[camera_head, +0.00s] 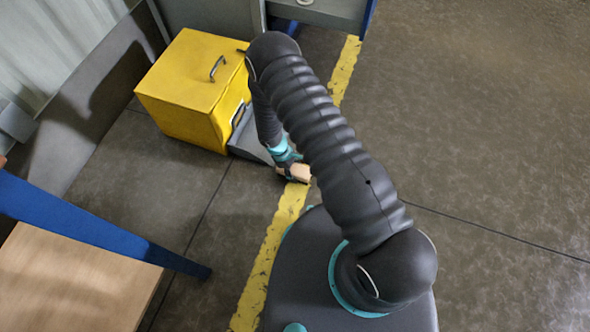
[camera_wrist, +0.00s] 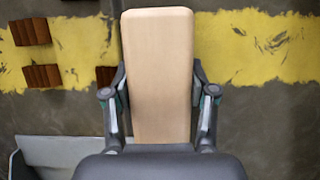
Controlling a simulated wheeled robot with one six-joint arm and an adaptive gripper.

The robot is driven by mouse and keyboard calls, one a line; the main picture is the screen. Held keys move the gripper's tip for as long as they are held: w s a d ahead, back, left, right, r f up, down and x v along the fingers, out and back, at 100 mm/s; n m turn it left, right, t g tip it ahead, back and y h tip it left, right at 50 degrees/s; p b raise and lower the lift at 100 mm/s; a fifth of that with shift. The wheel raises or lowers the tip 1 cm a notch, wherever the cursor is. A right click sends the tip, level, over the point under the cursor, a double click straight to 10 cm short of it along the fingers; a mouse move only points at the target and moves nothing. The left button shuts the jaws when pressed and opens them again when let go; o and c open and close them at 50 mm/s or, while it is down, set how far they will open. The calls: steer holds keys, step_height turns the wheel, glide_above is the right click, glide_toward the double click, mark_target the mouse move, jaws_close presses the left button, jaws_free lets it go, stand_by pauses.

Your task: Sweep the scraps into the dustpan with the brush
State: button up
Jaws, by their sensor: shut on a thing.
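My gripper (camera_wrist: 158,92) is shut on the brush (camera_wrist: 158,50), a pale wooden block that points up in the wrist view. In the head view my gripper (camera_head: 287,163) holds the brush (camera_head: 298,172) low over the yellow floor line; contact with the floor cannot be told. Three brown scraps, one at the upper left (camera_wrist: 30,31), one below it (camera_wrist: 42,76) and one close beside the brush (camera_wrist: 105,75), lie left of the brush in the wrist view. The grey dustpan (camera_wrist: 62,150) is at the lower left there. In the head view the dustpan (camera_head: 248,142) is partly behind my arm.
A yellow box (camera_head: 185,90) with a handle stands beside the dustpan. A table with a wooden top (camera_head: 75,285) and blue frame (camera_head: 90,225) is at the lower left. A grey-blue structure (camera_head: 325,12) is at the top. The floor at right is clear.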

steer(key=shift+w+d+r, duration=0.1)
steer(key=shift+w+d, duration=0.15)
steer(key=shift+w, duration=0.5)
steer(key=shift+w+d+f, duration=0.1)
steer(key=shift+w+d, duration=0.2)
steer(key=shift+w, duration=0.45)
steer(key=shift+w+d+r, duration=0.1)
steer(key=shift+w+d, duration=0.15)
steer(key=shift+w, duration=0.5)
steer(key=shift+r, duration=0.35)
steer(key=shift+s+a+r+p, duration=0.15)
steer(key=shift+r+p, duration=0.35)
steer(key=shift+r, duration=0.4)
steer(key=shift+s+d+r+p, duration=0.1)
steer(key=shift+r+p, duration=0.35)
steer(key=shift+r, duration=0.45)
